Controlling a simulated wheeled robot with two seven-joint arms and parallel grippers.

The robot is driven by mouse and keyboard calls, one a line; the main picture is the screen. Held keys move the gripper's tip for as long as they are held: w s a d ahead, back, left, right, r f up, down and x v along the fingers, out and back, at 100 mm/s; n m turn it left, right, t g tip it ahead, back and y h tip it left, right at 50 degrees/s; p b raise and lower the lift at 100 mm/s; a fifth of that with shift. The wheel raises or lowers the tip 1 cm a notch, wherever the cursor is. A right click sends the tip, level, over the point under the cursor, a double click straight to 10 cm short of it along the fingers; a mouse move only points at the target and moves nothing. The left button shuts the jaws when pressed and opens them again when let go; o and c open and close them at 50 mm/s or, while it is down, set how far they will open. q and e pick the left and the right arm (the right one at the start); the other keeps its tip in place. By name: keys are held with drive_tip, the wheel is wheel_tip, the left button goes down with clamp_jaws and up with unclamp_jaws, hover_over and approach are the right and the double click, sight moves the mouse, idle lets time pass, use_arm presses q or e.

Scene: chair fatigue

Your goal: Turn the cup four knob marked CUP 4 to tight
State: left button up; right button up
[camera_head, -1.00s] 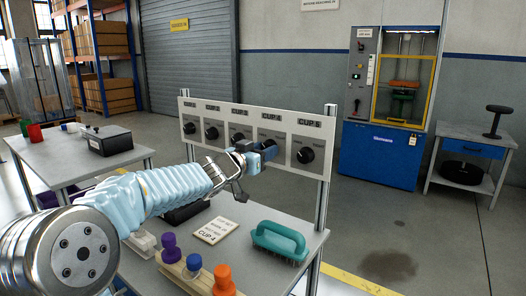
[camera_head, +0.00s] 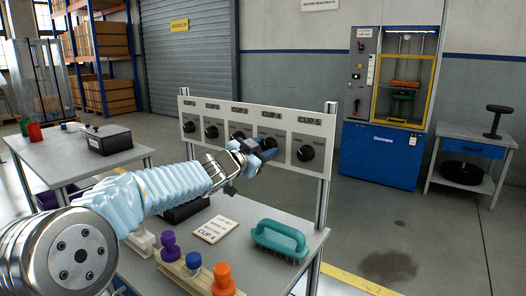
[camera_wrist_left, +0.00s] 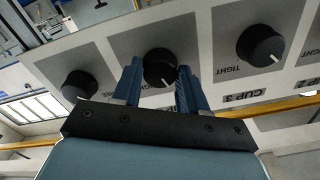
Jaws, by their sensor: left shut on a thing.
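A pale panel (camera_head: 235,170) carries a row of black knobs labelled CUP 1 to CUP 5. My left gripper (camera_head: 266,150) is at the CUP 4 knob, under the CUP 4 label, and covers most of that knob in the head view. In the left wrist view, my left gripper's blue fingers (camera_wrist_left: 160,82) stand on both sides of the black CUP 4 knob (camera_wrist_left: 158,66) and are shut on it. The knob's white mark points toward the bottom of that upside-down view. Its label and tight mark are hidden there. My right gripper is in neither view.
The CUP 3 knob (camera_wrist_left: 262,45) and CUP 5 knob (camera_head: 305,152) flank it. On the bench below lie a teal brush (camera_head: 280,238), a CUP 4 card (camera_head: 215,229) and a wooden block with coloured pegs (camera_head: 196,272). A metal post (camera_head: 325,190) stands at the panel's right edge.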

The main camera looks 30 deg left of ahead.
use_arm(q)
drive_tip(key=m+b, duration=0.1)
drive_tip(key=m, duration=0.5)
drive_tip(key=shift+f+b, duration=0.1)
drive_tip(key=shift+b, duration=0.2)
drive_tip(key=m+b, duration=0.1)
drive_tip(key=m, duration=0.5)
drive_tip(key=shift+m+b, duration=0.3)
drive_tip(key=shift+m, duration=0.1)
drive_tip(key=o, duration=1.1)
drive_tip(key=shift+c, duration=0.2)
drive_tip(key=s+a+p, duration=0.1)
drive_tip(key=s, duration=1.2)
drive_tip(key=shift+s, duration=0.4)
